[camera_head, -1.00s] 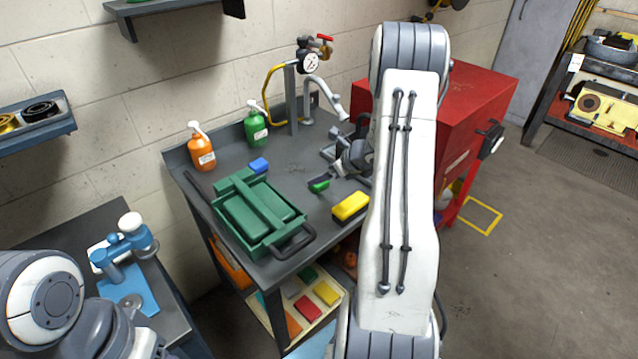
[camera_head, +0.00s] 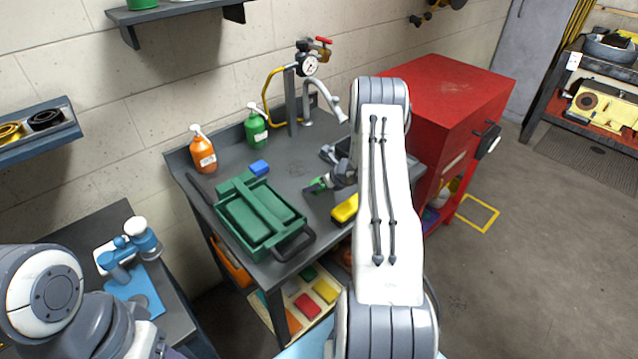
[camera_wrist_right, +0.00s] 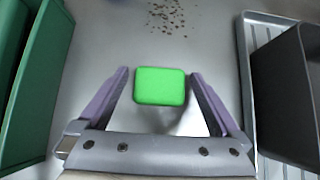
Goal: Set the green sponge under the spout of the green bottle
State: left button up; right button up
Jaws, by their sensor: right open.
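The green sponge (camera_wrist_right: 160,86) lies on the grey bench top. In the right wrist view it sits between the tips of my right gripper (camera_wrist_right: 158,82), which is open with a finger on each side and a small gap showing. In the head view my right gripper (camera_head: 316,187) is low over the bench and partly covers the sponge. The green bottle (camera_head: 256,131) with a white pump spout (camera_head: 253,107) stands upright at the back of the bench, beside the orange bottle. The bench spot under its spout looks bare. My left gripper is not in view.
The green toolbox (camera_head: 245,232) stands left of the sponge. A blue sponge (camera_head: 259,168) lies between toolbox and green bottle. A yellow sponge (camera_head: 345,208) lies at right. The orange bottle (camera_head: 203,152) and a gauge stand (camera_head: 292,100) flank the green bottle. Dark crumbs (camera_wrist_right: 166,15) lie beyond.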

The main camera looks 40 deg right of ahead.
jog(key=shift+w, duration=0.1)
jog(key=c, duration=1.4)
